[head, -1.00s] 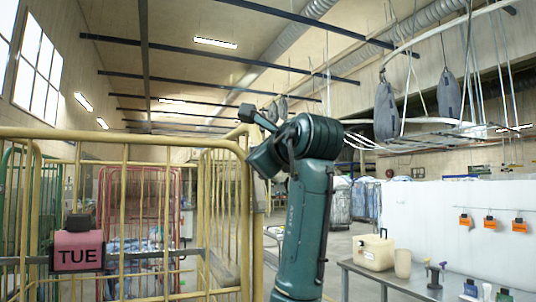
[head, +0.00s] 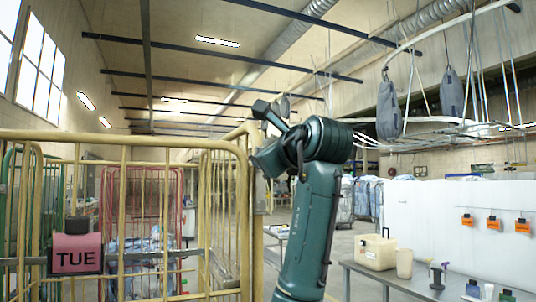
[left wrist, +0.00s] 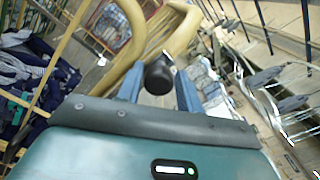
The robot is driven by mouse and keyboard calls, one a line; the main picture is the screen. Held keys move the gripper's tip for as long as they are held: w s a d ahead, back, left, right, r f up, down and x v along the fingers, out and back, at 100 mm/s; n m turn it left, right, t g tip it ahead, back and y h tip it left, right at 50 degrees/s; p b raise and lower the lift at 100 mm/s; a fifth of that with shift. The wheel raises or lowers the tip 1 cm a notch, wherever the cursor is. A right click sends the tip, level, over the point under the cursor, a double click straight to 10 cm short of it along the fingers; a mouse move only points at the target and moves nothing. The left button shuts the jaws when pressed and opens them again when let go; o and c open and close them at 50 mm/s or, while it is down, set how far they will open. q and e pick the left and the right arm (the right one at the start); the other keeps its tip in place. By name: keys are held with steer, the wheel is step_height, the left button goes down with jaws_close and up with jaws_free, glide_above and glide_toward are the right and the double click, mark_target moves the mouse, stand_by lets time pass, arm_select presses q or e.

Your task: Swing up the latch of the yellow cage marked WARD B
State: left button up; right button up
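The yellow cage (head: 125,137) stands at the left, its near corner post by my arm. No WARD B marking is readable. My left gripper shows in the left wrist view (left wrist: 160,90) with its two blue-grey fingers apart. A black rounded knob (left wrist: 158,75) lies between or just beyond the fingertips, in front of a yellow tube (left wrist: 128,15); I cannot tell whether they touch it. In the head view my left wrist is beside the cage corner, and its fingers cannot be made out. The latch is not clearly seen there. My right gripper is out of view.
A pink TUE tag (head: 76,256) hangs on the yellow cage. Red (head: 140,170) and green (head: 50,200) cages stand behind it. A bench (head: 400,280) with a beige box (head: 375,252) and bottles is at the right. Grey bags (head: 451,95) hang from an overhead rail.

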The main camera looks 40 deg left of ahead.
arm_select(q)
steer(key=shift+o, duration=1.2)
steer(key=shift+d, duration=0.1)
steer(key=b+v, duration=0.3)
steer(key=v, duration=1)
